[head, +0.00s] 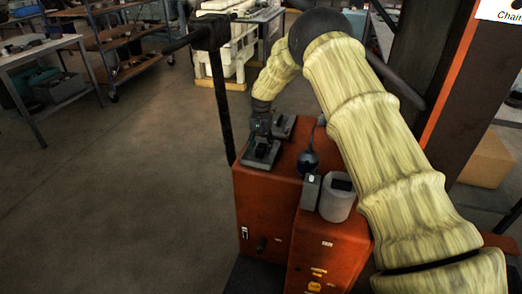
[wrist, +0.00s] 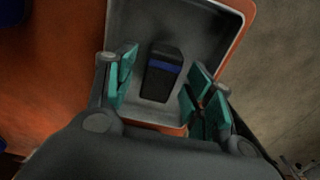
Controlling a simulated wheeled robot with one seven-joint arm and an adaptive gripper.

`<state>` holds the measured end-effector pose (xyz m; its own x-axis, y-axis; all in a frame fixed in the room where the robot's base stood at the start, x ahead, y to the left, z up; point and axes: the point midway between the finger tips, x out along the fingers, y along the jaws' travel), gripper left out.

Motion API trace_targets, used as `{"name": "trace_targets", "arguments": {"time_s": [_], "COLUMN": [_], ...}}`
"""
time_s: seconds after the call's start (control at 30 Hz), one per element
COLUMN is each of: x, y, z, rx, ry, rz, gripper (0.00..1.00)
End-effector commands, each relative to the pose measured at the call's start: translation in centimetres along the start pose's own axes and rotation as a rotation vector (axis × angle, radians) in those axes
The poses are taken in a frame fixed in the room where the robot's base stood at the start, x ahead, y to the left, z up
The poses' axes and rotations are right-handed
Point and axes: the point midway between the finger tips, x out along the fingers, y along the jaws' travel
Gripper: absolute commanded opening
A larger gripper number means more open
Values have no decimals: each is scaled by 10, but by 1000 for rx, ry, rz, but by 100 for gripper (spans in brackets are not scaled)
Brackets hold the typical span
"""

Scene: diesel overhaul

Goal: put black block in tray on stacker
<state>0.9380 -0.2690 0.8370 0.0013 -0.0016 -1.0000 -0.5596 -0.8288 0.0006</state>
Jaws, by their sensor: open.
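The black block (wrist: 162,76) with a blue band lies in the grey tray (wrist: 205,22) in the wrist view, near the middle of its floor. The tray sits on the orange top of the stacker (wrist: 65,60). My gripper (wrist: 160,92) is open, with its teal finger pads apart on either side of the block and no visible contact. In the head view my gripper (head: 262,138) points down over the dark tray (head: 260,157) on the orange stacker (head: 270,205). The block cannot be made out there.
Shelves (head: 118,45) and a workbench (head: 35,52) stand far left. The floor between is clear.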

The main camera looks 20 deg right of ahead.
Motion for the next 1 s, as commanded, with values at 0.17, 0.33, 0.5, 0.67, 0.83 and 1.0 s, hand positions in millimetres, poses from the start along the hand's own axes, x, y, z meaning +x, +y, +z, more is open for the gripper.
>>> {"name": "trace_targets", "arguments": {"time_s": [0.17,0.33,0.5,0.67,0.83,1.0], "x": [-32,-63,-86,-97,-100,-100], "y": [-1,0,0,0,0,0], "z": [0,-1,0,0,0,0], "rx": [0,0,1,1,1,1], "ry": [2,2,1,0,0,0], "rz": [-1,0,0,0,0,0], "gripper": [53,53,53,53,53,53]}}
